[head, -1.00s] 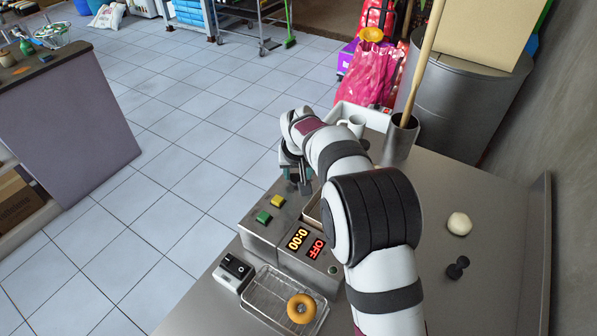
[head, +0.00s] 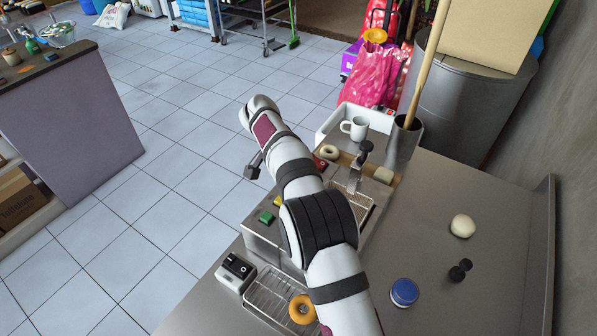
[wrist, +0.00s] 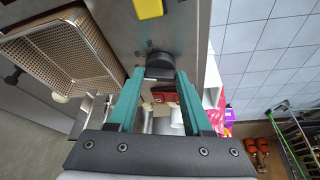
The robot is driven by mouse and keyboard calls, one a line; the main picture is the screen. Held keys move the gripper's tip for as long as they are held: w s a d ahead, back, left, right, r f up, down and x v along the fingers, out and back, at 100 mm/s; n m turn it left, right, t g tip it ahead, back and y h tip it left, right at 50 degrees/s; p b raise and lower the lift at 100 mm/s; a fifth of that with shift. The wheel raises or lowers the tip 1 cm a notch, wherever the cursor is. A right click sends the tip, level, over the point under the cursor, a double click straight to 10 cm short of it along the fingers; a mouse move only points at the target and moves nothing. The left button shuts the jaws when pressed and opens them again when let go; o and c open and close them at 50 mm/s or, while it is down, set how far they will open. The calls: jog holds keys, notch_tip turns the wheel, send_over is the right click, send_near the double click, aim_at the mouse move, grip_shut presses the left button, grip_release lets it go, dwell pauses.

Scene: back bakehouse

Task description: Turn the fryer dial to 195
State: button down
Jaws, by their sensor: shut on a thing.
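The fryer (head: 262,238) is a steel box at the bench's left edge; my arm crosses over it in the head view and hides its number displays. In the wrist view the dark round dial (wrist: 160,66) stands out from the steel front, between the tips of my teal fingers. My gripper (wrist: 159,76) is shut on the dial. In the head view the dial and fingertips are hidden behind my arm. I cannot read the dial's setting. A yellow button (wrist: 148,8) is close to the dial. The wire fryer basket (wrist: 65,52) is at the left of the wrist view.
A green button (head: 265,217) is on the fryer. A black-and-white switch box (head: 236,270) and a doughnut (head: 302,309) on a wire rack (head: 262,300) are in front. A blue lid (head: 404,292) and dough ball (head: 462,225) lie right. A mug (head: 354,128) stands behind.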

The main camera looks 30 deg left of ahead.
jog(key=shift+a+m+h, duration=0.1)
jog(key=shift+m+h, duration=0.3)
jog(key=shift+m, duration=0.8)
jog(key=shift+m+g, duration=0.3)
jog(key=shift+c, duration=1.6)
grip_release()
